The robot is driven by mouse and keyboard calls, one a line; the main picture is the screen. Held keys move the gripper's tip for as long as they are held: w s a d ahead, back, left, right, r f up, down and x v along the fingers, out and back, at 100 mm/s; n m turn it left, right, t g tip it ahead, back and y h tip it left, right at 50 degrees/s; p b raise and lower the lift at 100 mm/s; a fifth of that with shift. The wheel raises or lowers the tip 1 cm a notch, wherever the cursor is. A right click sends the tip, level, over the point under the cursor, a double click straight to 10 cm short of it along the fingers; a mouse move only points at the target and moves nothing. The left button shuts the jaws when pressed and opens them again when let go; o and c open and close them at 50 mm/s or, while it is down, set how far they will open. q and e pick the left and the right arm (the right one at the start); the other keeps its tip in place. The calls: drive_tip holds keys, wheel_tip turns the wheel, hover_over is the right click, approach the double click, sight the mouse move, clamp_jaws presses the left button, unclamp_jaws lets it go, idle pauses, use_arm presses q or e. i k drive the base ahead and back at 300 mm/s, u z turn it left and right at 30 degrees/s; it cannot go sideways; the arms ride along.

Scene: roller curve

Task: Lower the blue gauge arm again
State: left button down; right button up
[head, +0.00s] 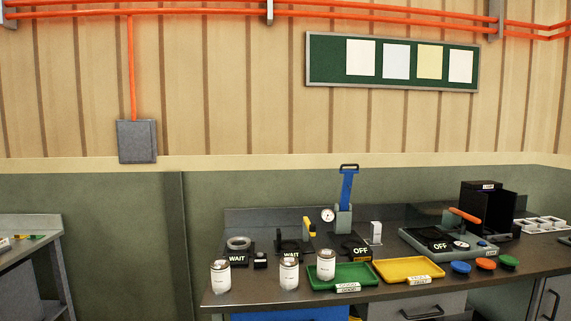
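The blue gauge arm (347,188) stands nearly upright above its grey post (343,219), with a dark handle (349,167) at its top. A round white dial (327,215) sits just left of the post. A dark base with an "OFF" label (360,254) lies at the foot of the post. Neither of my grippers shows in the head view.
White-labelled cans (220,277) stand along the bench's front left. A green tray (366,281) and a yellow tray (436,271) lie in front of the gauge. An orange-handled device (465,216) and a black box (482,196) stand to the right.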

sight(348, 177)
drive_tip(key=u, duration=0.35)
drive_tip(key=i, duration=1.5)
drive_tip(key=z, duration=0.6)
